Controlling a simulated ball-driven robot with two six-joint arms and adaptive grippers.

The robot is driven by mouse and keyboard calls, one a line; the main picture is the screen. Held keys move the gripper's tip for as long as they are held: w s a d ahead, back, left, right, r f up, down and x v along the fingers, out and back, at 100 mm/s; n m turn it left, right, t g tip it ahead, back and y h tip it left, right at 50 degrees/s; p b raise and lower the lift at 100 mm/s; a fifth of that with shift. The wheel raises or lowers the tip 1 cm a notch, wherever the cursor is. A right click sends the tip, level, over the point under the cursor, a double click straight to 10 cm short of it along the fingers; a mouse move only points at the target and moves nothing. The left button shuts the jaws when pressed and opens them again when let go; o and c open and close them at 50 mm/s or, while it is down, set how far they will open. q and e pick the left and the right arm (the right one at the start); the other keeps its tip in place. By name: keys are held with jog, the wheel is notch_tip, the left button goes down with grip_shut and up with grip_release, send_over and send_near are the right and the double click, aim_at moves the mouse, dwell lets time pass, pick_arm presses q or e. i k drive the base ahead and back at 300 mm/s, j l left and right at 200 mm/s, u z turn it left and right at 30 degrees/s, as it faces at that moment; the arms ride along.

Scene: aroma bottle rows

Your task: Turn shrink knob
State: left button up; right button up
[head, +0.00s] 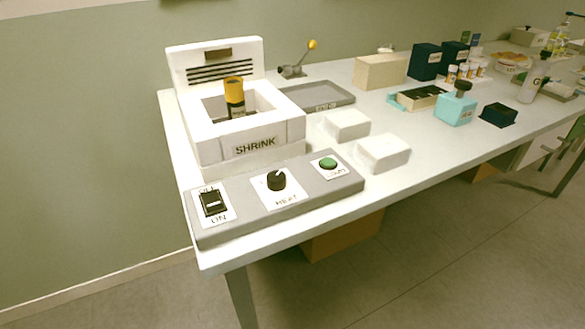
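The black heat knob (276,180) stands on a white plate marked HEAT on the grey control panel (235,225) at the table's near end. Its pointer direction is too small to tell. A black OFF/ON rocker switch (213,203) is to its left and a green button (328,163) to its right. Behind the panel is the white box marked SHRINK (205,150), with its lid raised. A dark bottle with a yellow upper part (234,92) stands upright in its opening. Neither of my grippers is in view.
Two white blocks (383,152) lie right of the panel. A grey tray (322,95) and a yellow-knobbed lever (293,70) are behind. A teal box (456,108), dark boxes (425,61) and small bottles fill the far table. The space before the panel is clear.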

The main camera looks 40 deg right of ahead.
aim_at(276, 180)
jog(key=k+l+z, duration=0.1)
jog(key=z, duration=0.7)
